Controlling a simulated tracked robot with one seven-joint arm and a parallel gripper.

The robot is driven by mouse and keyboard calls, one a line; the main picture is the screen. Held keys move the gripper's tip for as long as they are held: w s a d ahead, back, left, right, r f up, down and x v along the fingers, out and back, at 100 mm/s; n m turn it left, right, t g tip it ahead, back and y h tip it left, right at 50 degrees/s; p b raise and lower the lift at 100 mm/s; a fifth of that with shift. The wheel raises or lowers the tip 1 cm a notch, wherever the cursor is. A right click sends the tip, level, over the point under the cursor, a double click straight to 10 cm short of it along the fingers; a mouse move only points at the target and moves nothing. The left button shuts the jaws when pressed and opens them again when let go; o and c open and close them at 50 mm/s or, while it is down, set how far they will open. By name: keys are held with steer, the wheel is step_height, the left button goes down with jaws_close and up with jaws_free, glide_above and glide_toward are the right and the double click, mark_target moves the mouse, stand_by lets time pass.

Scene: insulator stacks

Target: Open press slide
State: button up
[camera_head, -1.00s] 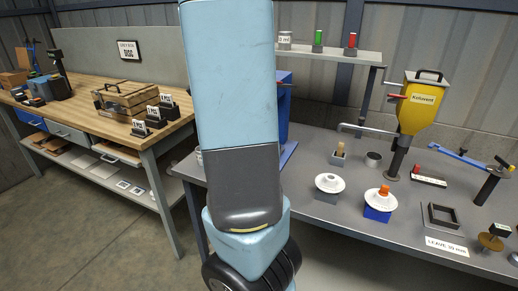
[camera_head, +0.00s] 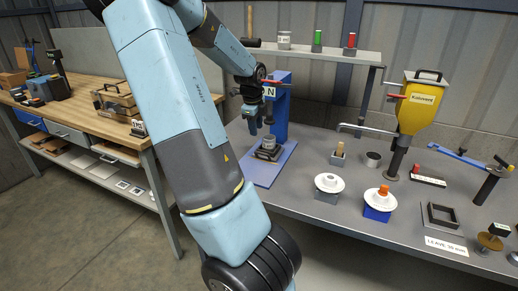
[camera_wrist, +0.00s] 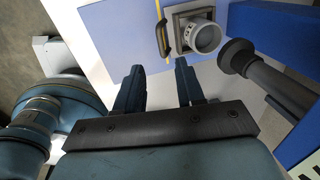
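The blue press (camera_head: 283,108) stands at the left end of the grey bench, on a pale blue base plate (camera_head: 258,177). Its slide (camera_head: 266,154) is a small dark square carriage on that plate, carrying a grey ring-shaped cup (camera_head: 269,143). In the wrist view the slide (camera_wrist: 180,47) and cup (camera_wrist: 203,37) are at the top, beside a yellow line and a dark handle (camera_wrist: 162,37). The press's dark ram (camera_wrist: 262,75) is to their right. My gripper (camera_head: 260,124) is above the slide, apart from it; its fingers (camera_wrist: 158,75) are open and empty.
A shelf (camera_head: 325,54) with small containers is behind the press. Right along the bench are white insulator discs (camera_head: 329,183), a yellow hopper (camera_head: 419,108) and a square frame (camera_head: 441,215). A wooden workbench (camera_head: 95,97) stands at left.

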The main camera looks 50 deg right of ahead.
mark_target(258, 153)
steer(key=f, duration=0.3)
steer(key=d+f, duration=0.1)
steer(key=f, duration=0.3)
steer(key=d+f, duration=0.1)
steer(key=f, duration=0.3)
steer(key=shift+w+f, duration=0.1)
steer(key=shift+w, duration=0.25)
steer(key=shift+c, duration=0.5)
jaws_close()
